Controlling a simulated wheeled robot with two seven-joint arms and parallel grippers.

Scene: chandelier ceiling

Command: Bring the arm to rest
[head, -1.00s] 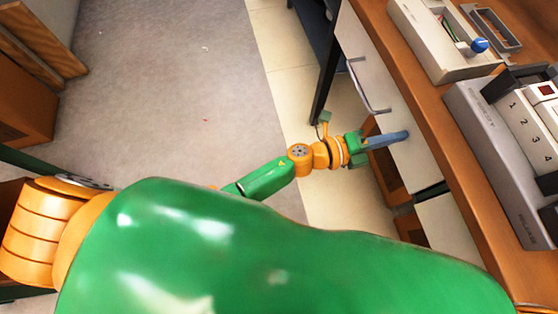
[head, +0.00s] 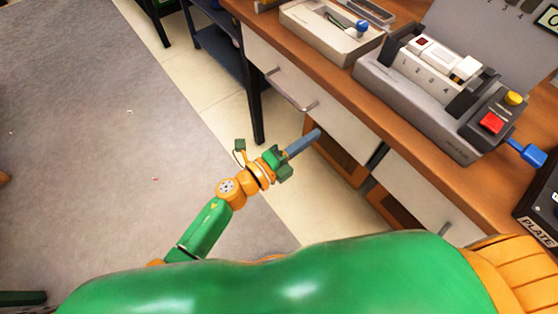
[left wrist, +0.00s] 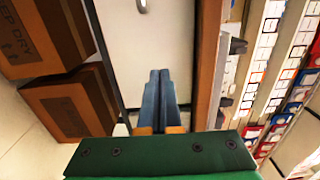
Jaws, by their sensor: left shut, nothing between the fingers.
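My left arm is green and orange and reaches up from the lower middle of the head view. My left gripper (head: 303,141) has blue-grey fingers that are shut with nothing between them. The fingers point at the white drawer front of the bench, close in front of it. In the left wrist view the shut fingers (left wrist: 160,98) lie side by side, in front of a white panel. My right gripper is not in view.
A wooden-topped bench (head: 390,110) runs along the right, with a drawer handle (head: 291,90) facing me. On it stand a grey tray (head: 330,30) and a grey device with numbered keys (head: 440,66).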

